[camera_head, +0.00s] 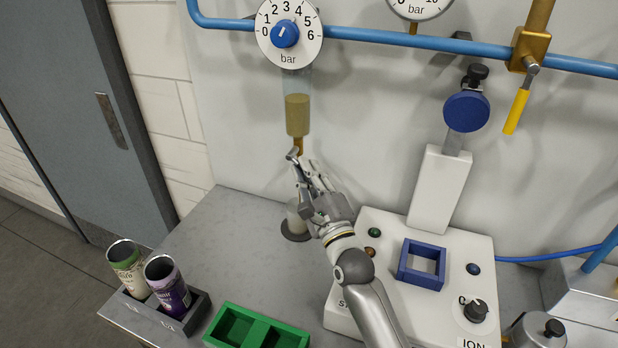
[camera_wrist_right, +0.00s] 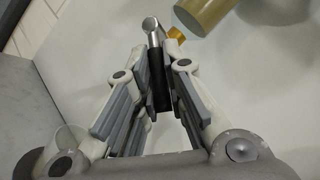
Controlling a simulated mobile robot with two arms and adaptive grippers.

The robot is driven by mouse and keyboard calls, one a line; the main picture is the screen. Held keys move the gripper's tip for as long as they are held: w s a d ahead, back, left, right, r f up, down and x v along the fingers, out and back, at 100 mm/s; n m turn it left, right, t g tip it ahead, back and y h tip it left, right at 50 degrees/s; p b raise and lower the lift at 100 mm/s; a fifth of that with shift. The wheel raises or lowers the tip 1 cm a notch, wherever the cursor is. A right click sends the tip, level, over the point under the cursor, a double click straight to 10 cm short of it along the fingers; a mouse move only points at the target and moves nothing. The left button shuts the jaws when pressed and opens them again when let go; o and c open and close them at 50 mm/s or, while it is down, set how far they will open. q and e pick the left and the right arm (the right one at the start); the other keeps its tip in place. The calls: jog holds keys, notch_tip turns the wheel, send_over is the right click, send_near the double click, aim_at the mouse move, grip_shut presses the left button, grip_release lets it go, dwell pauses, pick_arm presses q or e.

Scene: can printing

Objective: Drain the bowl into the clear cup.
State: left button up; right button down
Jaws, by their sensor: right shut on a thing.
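The bowl (camera_head: 297,115) hangs under the round pressure gauge and holds murky yellow-brown liquid with a clear part above. A brass drain fitting (camera_head: 298,145) sits at its bottom; its lever (camera_head: 293,154) points down and toward me. My right gripper (camera_head: 304,178) is at this lever, and in the right wrist view its fingers are shut on the lever's dark handle (camera_wrist_right: 160,75). The bowl's underside (camera_wrist_right: 205,10) is at the top there. The clear cup (camera_head: 293,214) stands below the fitting on a dark round base, partly hidden by my gripper. Its contents are unclear. My left gripper is not visible.
A white control box (camera_head: 440,260) with a blue square holder (camera_head: 422,265) stands to the right. A green tray (camera_head: 257,329) and a grey holder (camera_head: 156,313) with two cans are at the front left. A blue pipe (camera_head: 400,37) crosses the wall above.

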dwell(0.3)
jog(key=c, duration=1.5)
grip_release()
jog(key=shift+f, duration=0.1)
jog(key=v, duration=1.2)
jog(key=shift+c, duration=0.3)
